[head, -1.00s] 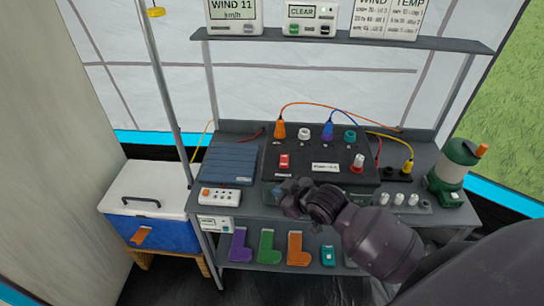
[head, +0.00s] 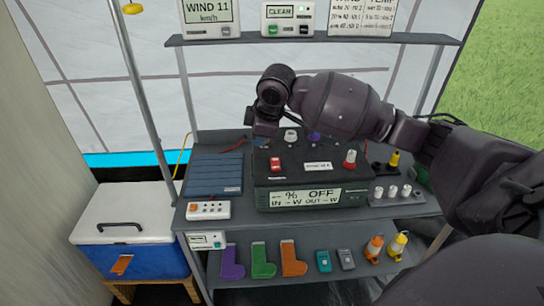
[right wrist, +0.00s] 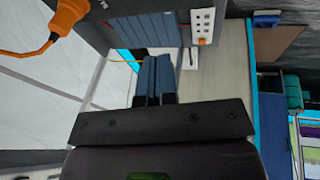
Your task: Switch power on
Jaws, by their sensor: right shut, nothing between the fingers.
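The black power box (head: 310,171) stands on the grey table, its front display (head: 305,197) reading "% OFF" with IN and OUT lines. A red switch (head: 275,164) sits on the left of its top, and a red-and-white knob (head: 350,159) on the right. My right gripper (head: 262,130) points down above the box's back left, above and behind the red switch and apart from it. In the right wrist view its fingers (right wrist: 153,82) are shut and empty. My left gripper is not in view.
An orange plug (right wrist: 62,22) is close by in the right wrist view. A blue folded panel (head: 216,173) and a white power strip (head: 208,210) lie left of the box. A shelf (head: 320,41) runs above my right arm. A cooler (head: 130,235) stands at the left.

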